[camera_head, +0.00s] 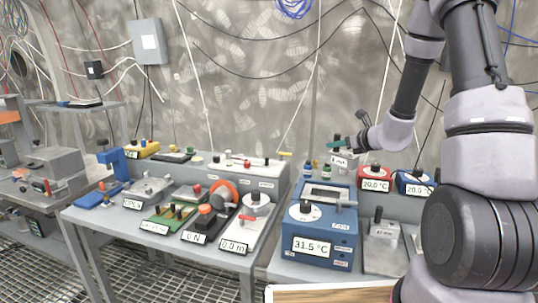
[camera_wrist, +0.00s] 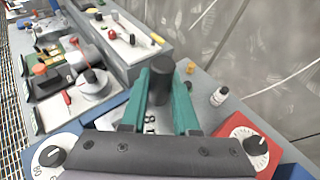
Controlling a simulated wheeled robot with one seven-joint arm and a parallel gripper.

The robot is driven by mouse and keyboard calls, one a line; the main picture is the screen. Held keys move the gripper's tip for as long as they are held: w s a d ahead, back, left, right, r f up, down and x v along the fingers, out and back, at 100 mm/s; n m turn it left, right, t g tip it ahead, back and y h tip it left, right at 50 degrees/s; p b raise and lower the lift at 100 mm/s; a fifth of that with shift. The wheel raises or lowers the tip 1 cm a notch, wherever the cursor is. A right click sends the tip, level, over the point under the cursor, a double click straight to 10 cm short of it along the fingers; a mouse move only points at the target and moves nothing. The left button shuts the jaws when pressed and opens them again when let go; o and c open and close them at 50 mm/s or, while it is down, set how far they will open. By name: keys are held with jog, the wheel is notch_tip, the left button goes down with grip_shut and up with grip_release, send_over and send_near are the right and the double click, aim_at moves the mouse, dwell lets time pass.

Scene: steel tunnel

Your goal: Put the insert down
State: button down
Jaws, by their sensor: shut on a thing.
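My gripper (camera_head: 347,144) is over the back of the right-hand bench, behind the blue 31.5 °C unit (camera_head: 322,225). In the wrist view its green fingers (camera_wrist: 164,92) are shut on a dark grey cylinder, which I take to be the insert (camera_wrist: 161,70). The cylinder's rounded end shows between the fingertips; its lower part is hidden by the fingers. A pale surface with dark markings (camera_wrist: 150,125) shows between the fingers below it. I cannot tell whether the insert touches anything.
Red (camera_head: 375,181) and blue (camera_head: 415,184) 20.0 °C units stand right of the gripper. Small bottles (camera_head: 310,169) stand left of it; one white bottle (camera_wrist: 219,96) shows in the wrist view. A grey block with a black knob (camera_head: 383,240) stands front right. The left bench (camera_head: 110,222) is crowded.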

jog(key=shift+s+d+r+m+t+h, duration=0.15)
jog(key=shift+d+r+m+t+h, duration=0.1)
jog(key=shift+d+m+h, duration=0.3)
jog(key=shift+s+d+r+m+t+h, duration=0.15)
jog(key=shift+d+r+m+h, duration=0.2)
jog(key=shift+d, duration=0.3)
jog(key=shift+s+d+r+m+t+h, duration=0.1)
jog(key=shift+d+r+m+t+h, duration=0.1)
jog(key=shift+d+m+h, duration=0.35)
